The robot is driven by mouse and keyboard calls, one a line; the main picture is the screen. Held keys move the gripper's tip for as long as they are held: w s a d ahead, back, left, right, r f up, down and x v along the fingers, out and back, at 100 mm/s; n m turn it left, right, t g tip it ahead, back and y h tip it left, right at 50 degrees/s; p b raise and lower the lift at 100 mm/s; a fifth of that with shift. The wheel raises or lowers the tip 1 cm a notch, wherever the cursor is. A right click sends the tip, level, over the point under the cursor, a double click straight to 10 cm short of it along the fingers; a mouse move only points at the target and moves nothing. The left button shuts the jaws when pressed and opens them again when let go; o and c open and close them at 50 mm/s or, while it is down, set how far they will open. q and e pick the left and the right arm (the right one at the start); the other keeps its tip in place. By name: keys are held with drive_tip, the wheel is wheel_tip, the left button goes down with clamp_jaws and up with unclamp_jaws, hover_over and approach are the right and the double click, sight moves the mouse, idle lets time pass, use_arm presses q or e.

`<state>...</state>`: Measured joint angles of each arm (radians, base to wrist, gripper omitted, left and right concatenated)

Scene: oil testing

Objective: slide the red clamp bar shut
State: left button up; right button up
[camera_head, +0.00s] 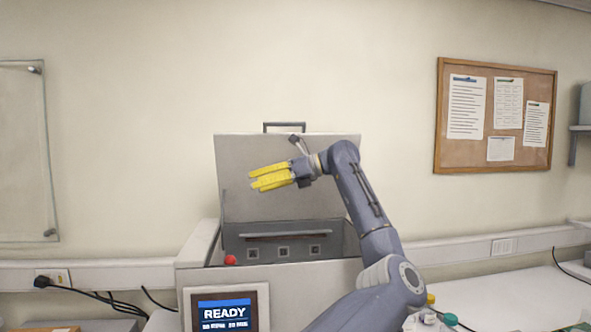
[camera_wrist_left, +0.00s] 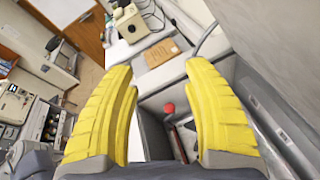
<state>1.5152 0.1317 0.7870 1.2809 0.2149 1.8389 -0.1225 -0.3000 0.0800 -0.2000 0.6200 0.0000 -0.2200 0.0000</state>
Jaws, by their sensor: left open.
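An oil testing machine (camera_head: 197,248) stands open with its lid (camera_head: 245,155) raised. A red ball knob (camera_head: 230,260) sits at the left front of the opening; it also shows in the left wrist view (camera_wrist_left: 169,108). A thin dark reddish bar (camera_head: 285,235) runs across the inside back wall; I cannot tell whether it joins the knob. My left gripper (camera_head: 253,180), with yellow fingers, is in front of the raised lid, above the opening and apart from the knob. In the left wrist view, its fingers (camera_wrist_left: 160,67) are spread with nothing between them. My right gripper does not show.
A lit READY screen (camera_head: 226,312) is on the machine's front. The raised lid stands close behind my gripper. Black cables (camera_head: 90,296) lie at left. Bottles with coloured caps (camera_head: 449,319) stand right of the machine, and the bench (camera_head: 520,296) beyond is mostly clear.

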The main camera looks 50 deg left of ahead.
use_arm(q)
drive_tip(key=w+d+r+m+y, duration=0.1)
drive_tip(key=w+m+y, duration=0.1)
drive_tip(key=w, duration=0.2)
drive_tip(key=w+d+r+m+y, duration=0.1)
drive_tip(key=w+r+y, duration=0.1)
drive_tip(key=w, duration=0.3)
drive_tip(key=shift+w+d+r+m+y, duration=0.15)
drive_tip(key=shift+d+r+m+y, duration=0.15)
drive_tip(key=shift+m+y, duration=0.15)
drive_tip(key=shift+a, duration=0.1)
